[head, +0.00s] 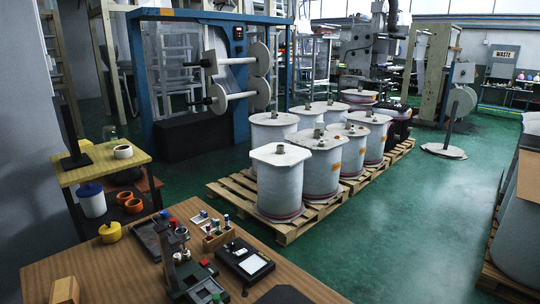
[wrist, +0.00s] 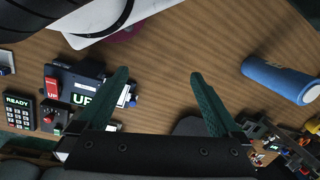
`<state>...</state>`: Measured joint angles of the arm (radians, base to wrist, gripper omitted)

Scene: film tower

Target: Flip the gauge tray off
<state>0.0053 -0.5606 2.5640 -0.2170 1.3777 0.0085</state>
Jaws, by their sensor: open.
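My gripper (wrist: 159,74) shows in the wrist view with its two green fingers spread apart and nothing between them. Left of the fingers is a dark box (wrist: 95,77) with a red switch (wrist: 52,86) marked "UP" and a lit green "UP" display (wrist: 82,100). The left finger covers part of its right side. I cannot tell for certain that this box is the gauge tray. In the head view, a dark flat tray (head: 150,238) and a black device with a white panel (head: 256,265) lie on the wooden table. My gripper cannot be made out there.
A keypad with a green "READY" display (wrist: 18,102) and a small box with a red knob (wrist: 55,122) sit at the left. A blue roll (wrist: 278,80) lies at the right. A holder with small bottles (head: 216,238) stands on the table (head: 100,270). Wood between the fingers is bare.

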